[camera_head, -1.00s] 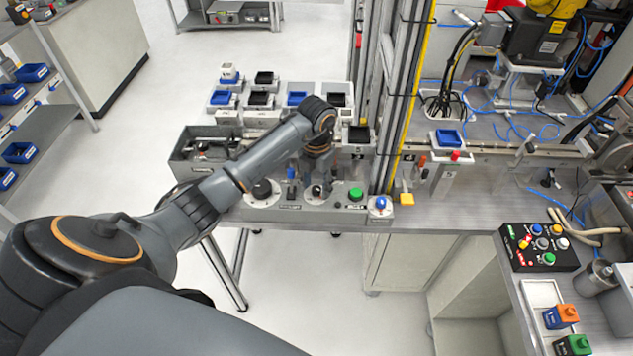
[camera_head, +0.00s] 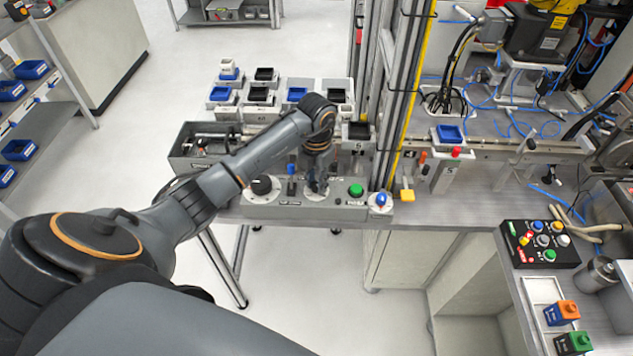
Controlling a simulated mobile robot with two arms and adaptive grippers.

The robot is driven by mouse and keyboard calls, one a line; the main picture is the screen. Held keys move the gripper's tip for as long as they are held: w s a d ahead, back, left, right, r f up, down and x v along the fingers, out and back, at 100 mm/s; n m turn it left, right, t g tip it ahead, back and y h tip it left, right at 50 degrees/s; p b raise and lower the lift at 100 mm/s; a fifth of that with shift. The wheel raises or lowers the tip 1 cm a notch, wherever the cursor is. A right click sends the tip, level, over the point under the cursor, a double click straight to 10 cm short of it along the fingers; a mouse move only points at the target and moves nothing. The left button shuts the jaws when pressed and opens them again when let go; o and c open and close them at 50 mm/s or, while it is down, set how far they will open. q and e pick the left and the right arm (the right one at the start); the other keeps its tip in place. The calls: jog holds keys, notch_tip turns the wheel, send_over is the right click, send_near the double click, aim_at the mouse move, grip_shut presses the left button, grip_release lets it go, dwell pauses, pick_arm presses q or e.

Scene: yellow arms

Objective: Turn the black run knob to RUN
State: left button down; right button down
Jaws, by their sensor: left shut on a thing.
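A grey control panel (camera_head: 335,209) sits at the front edge of the bench. My left gripper (camera_head: 317,187) comes down from above onto a black knob on a round pale dial plate in the panel's middle. It is shut on that knob and hides most of it, so the knob's pointing direction cannot be read. A second, larger black knob (camera_head: 262,186) stands free on its own plate to the left. The panel's lettering is too small to read. My right gripper is not in view.
A green button (camera_head: 355,190) and a blue knob (camera_head: 380,199) lie to the right. A grey parts bin (camera_head: 178,160) is behind on the left, and an aluminium post (camera_head: 393,120) rises on the right.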

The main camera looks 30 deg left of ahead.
pick_arm(q)
jog(key=shift+a+f+m+b, duration=0.1)
jog(key=shift+f+m+b, duration=0.05)
jog(key=shift+m+b, duration=0.45)
jog(key=m+b, duration=0.7)
jog(key=m, duration=0.1)
jog(key=shift+b, duration=0.3)
jog(key=m+b, duration=0.3)
jog(key=m, duration=0.1)
jog(key=shift+b, duration=0.3)
jog(key=shift+m+b, duration=1.05)
jog(key=shift+m, duration=0.95)
jog(key=c, duration=1.1)
grip_release()
